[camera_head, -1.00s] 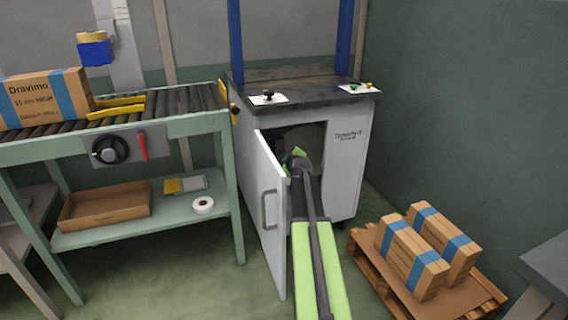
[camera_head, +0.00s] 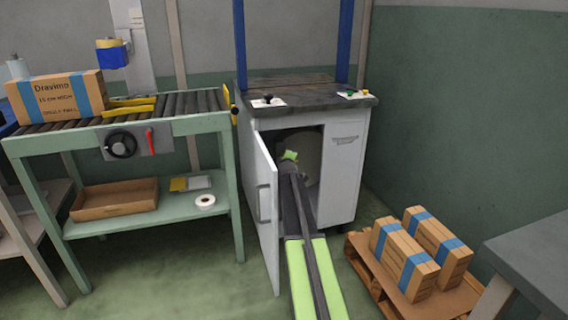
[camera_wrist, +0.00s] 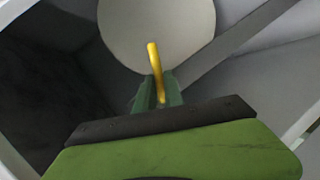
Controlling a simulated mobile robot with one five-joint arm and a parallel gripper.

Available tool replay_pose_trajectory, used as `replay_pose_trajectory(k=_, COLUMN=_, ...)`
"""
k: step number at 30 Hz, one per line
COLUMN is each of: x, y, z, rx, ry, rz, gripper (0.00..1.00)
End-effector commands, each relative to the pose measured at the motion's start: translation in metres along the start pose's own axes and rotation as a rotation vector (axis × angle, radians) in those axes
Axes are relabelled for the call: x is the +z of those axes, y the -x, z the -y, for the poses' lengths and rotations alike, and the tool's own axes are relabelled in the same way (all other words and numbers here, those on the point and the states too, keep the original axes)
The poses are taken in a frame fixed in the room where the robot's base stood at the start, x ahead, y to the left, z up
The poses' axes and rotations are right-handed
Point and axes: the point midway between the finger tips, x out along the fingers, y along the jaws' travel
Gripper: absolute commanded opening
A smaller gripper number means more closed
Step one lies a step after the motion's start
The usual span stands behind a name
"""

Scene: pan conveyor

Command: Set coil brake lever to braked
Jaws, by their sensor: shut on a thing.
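The coil brake lever (camera_wrist: 155,65) is a yellow bar that stands up between my gripper's fingers in the wrist view. My gripper (camera_wrist: 159,90) is shut on it. Behind the lever is a pale round disc (camera_wrist: 170,25), the coil, which also shows in the head view (camera_head: 309,155). My arm reaches through the open door (camera_head: 262,210) into the white cabinet (camera_head: 342,165). In the head view the fingertips and lever are hidden inside the cabinet.
The door stands open just left of my arm. A pallet (camera_head: 375,275) with boxes lies at right, and a grey table (camera_head: 530,260) stands at the right edge. A green roller conveyor (camera_head: 190,125) with a box stands at left.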

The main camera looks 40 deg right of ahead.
Motion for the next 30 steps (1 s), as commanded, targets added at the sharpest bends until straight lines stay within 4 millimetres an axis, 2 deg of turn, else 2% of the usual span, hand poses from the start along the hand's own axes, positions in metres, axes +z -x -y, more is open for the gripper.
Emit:
replay_pose_trajectory(k=5, x=-0.003, y=0.001, z=0.001, rx=-0.002, ry=0.004, rz=-0.002, gripper=0.0)
replay_pose_trajectory(k=6, x=-0.005, y=0.002, z=0.002, rx=-0.002, ry=0.004, rz=-0.003, gripper=0.15)
replay_pose_trajectory(k=10, x=-0.01, y=0.002, z=0.004, rx=-0.005, ry=0.006, rz=-0.008, gripper=0.32)
replay_pose_trajectory(k=11, x=-0.011, y=0.002, z=0.005, rx=-0.005, ry=0.006, rz=-0.009, gripper=0.34)
replay_pose_trajectory(k=19, x=-0.016, y=0.003, z=0.006, rx=-0.007, ry=0.007, rz=-0.013, gripper=0.34)
replay_pose_trajectory(k=22, x=-0.016, y=0.009, z=0.006, rx=-0.007, ry=0.007, rz=-0.013, gripper=0.34)
replay_pose_trajectory(k=26, x=-0.017, y=0.029, z=0.005, rx=-0.007, ry=0.007, rz=-0.014, gripper=0.34)
replay_pose_trajectory(k=30, x=-0.016, y=0.058, z=0.004, rx=-0.007, ry=0.007, rz=-0.014, gripper=0.34)
